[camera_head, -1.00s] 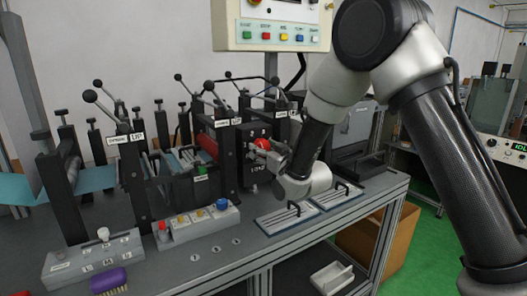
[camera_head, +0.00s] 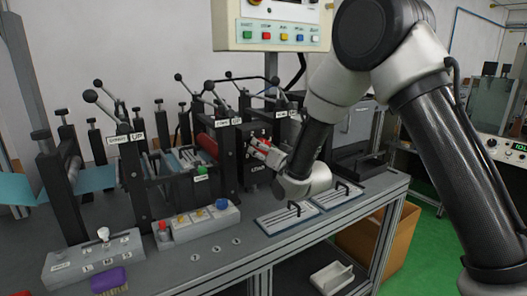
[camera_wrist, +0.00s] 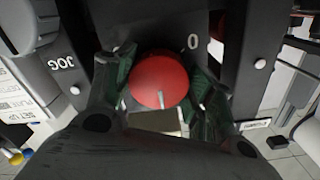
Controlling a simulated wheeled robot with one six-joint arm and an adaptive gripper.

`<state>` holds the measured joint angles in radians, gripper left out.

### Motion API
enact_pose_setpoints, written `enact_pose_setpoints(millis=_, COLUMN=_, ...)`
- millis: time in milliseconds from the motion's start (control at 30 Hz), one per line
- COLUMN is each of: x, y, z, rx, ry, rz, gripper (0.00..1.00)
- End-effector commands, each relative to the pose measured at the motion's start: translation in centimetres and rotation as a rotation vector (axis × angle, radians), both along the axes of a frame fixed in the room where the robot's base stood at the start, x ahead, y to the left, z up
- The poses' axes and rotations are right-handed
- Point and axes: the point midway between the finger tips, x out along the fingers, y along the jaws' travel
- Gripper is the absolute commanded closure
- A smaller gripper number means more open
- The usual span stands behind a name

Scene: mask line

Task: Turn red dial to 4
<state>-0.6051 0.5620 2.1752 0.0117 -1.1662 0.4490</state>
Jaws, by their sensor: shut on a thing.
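The red dial (camera_wrist: 158,80) is on a dark panel of the machine and shows large in the wrist view. A pale pointer line on its face points down, slightly to the right. A white "0" is printed on the panel to the dial's upper right; other digits are hidden. My gripper (camera_wrist: 160,95) has one finger on each side of the dial and is shut on it. In the head view my gripper (camera_head: 268,153) is at the front of the dark machine housing (camera_head: 230,165), with only a little red showing between the fingers.
A button box (camera_head: 195,225) with red, yellow and blue knobs stands left on the bench. Two flat plates with handles (camera_head: 287,218) lie below my wrist. A purple brush (camera_head: 109,281) lies at the front left. Black levers with ball ends rise behind.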

Motion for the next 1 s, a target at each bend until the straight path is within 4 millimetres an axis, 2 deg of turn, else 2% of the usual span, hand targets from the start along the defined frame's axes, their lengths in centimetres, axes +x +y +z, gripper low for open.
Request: enact_pose_setpoints(millis=1000, x=-0.05, y=0.10, z=0.30, rx=0.794, ry=0.534, rz=-0.001, gripper=0.70)
